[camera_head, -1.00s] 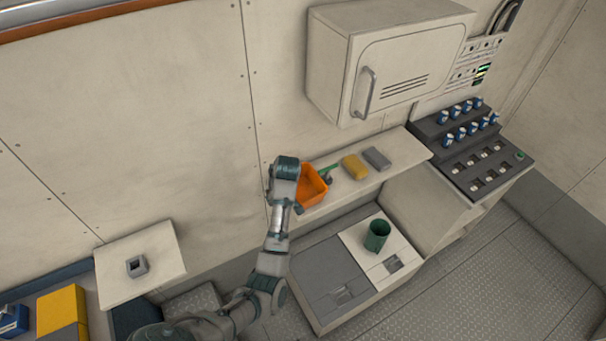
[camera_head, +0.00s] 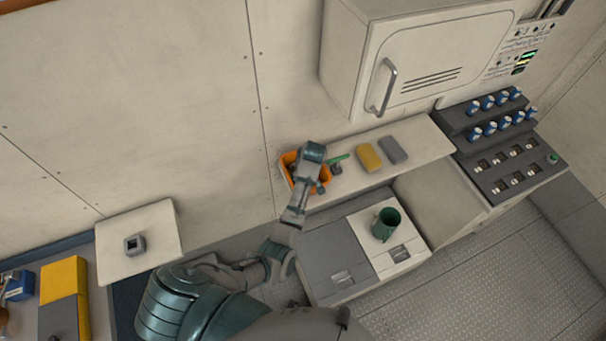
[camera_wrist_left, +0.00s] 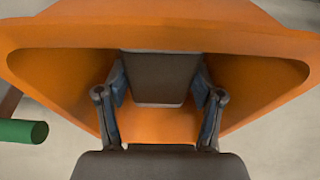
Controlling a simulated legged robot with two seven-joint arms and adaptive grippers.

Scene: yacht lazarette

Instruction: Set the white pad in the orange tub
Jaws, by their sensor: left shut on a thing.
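The orange tub (camera_head: 289,159) sits at the left end of the wall shelf, partly covered by my left arm. In the left wrist view its rim (camera_wrist_left: 60,37) and inner walls fill the top. My left gripper (camera_wrist_left: 160,85) reaches into the tub's opening, its two fingers shut on the sides of a pad (camera_wrist_left: 160,70). The pad looks dark grey-brown in the shade, so I cannot confirm that it is white. Orange tub surface shows below it; I cannot tell whether it touches the bottom. No white pad shows elsewhere. My right gripper is not in view.
A green-handled item (camera_head: 339,158) lies close right of the tub. A yellow pad (camera_head: 369,157) and a grey pad (camera_head: 393,150) lie farther right on the shelf (camera_head: 428,140). A cabinet (camera_head: 420,60) hangs above. A green mug (camera_head: 385,224) stands below.

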